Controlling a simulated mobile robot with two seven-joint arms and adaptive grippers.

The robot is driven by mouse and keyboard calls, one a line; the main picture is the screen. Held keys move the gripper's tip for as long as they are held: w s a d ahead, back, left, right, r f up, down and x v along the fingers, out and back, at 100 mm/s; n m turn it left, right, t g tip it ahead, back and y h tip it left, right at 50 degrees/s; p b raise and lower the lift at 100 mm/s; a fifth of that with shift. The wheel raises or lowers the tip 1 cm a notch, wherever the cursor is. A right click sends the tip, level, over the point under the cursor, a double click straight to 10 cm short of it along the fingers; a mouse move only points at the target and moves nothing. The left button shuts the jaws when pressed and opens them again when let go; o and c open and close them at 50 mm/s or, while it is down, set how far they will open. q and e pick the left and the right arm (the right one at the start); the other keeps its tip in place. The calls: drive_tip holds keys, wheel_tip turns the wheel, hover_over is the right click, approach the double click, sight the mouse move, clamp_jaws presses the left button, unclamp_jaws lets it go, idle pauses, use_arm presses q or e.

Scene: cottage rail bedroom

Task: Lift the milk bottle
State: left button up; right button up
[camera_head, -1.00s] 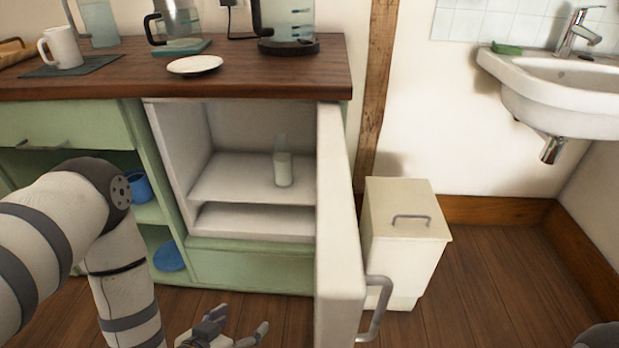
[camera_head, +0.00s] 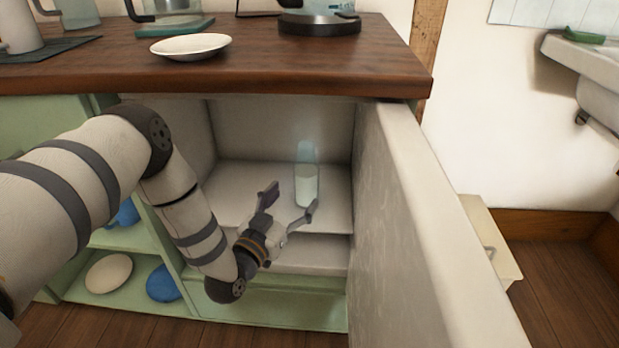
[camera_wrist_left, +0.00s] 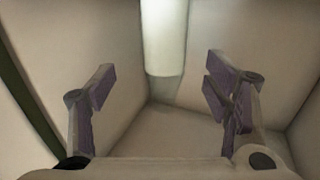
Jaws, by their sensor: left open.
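My right gripper is not in view.
The fridge door (camera_head: 420,220) stands open on the right. The wooden countertop (camera_head: 330,62) runs above the fridge, with a white plate (camera_head: 190,45) on it. Green shelves with plates (camera_head: 108,273) are on the left. The upper shelf (camera_head: 235,190) is otherwise bare.

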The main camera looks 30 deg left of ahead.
sight(301, 187)
use_arm(q)
drive_tip(key=w, duration=0.2)
drive_tip(key=w+b, duration=0.1)
drive_tip(key=w, duration=0.1)
drive_tip(key=w+a+b, duration=0.1)
drive_tip(key=w, duration=0.1)
drive_tip(key=shift+w+f, duration=0.25)
drive_tip(key=shift+f, duration=0.1)
drive_tip(key=shift+w, duration=0.15)
drive_tip(key=shift+r, duration=0.1)
drive_tip(key=c, duration=1.4)
drive_tip(key=shift+c, duration=1.3)
drive_tip(key=shift+r, duration=0.15)
